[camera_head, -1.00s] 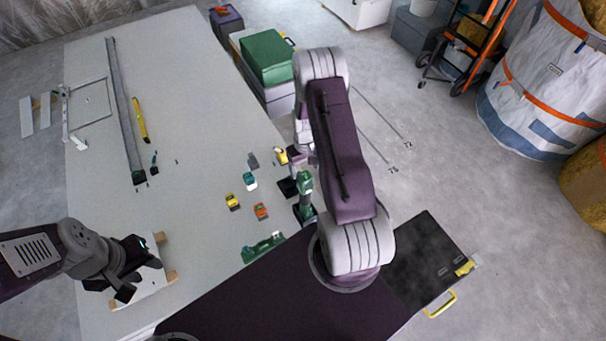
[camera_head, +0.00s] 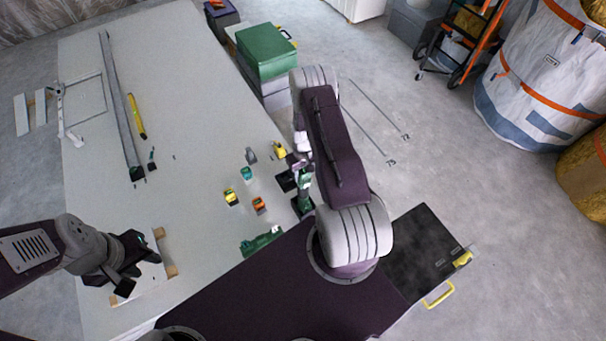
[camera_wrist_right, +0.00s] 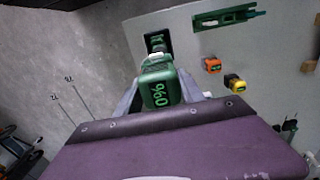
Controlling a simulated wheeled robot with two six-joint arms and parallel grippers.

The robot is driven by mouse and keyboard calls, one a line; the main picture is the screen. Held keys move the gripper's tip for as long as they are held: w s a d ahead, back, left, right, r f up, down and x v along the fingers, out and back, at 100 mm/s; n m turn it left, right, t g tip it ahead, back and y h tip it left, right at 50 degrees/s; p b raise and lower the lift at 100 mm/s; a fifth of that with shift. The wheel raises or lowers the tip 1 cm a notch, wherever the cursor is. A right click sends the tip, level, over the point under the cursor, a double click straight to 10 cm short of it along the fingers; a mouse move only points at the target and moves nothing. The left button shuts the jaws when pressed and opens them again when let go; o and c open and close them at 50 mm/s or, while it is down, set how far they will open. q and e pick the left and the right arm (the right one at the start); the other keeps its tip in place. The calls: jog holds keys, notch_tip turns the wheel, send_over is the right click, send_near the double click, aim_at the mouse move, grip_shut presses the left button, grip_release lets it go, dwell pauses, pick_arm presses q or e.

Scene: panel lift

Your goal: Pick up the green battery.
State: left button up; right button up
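In the right wrist view a green block-like thing (camera_wrist_right: 160,85) with pale digits, possibly the green battery, stands between the two grey fingers of my right gripper (camera_wrist_right: 160,78). The fingers lie close along both sides; I cannot tell whether they press on it. In the head view a green upright thing (camera_head: 305,180) shows below the right arm, which partly hides that gripper. A small teal-green block (camera_head: 246,174) lies apart on the table. My left gripper (camera_head: 138,266) is open and empty over a white board at the lower left.
Yellow (camera_head: 231,197) and orange (camera_head: 259,205) blocks lie on the table (camera_head: 200,110). A green tool (camera_head: 262,240) lies near the front edge. A black pad (camera_head: 287,181) is beside the green upright thing. A green box (camera_head: 266,52) stands beyond the right edge. The table's middle is clear.

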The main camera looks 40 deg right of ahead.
aim_at(303, 169)
grip_shut()
jog(key=shift+w+r, duration=0.1)
jog(key=shift+r, duration=0.15)
notch_tip(303, 169, up, 4)
jog(key=shift+f, duration=0.1)
jog(key=s+d+r, duration=0.3)
jog(key=s+r, duration=0.3)
jog(key=s, duration=0.5)
jog(key=shift+s+d+r, duration=0.15)
jog(key=shift+d+r, duration=0.05)
jog(key=shift+r, duration=0.15)
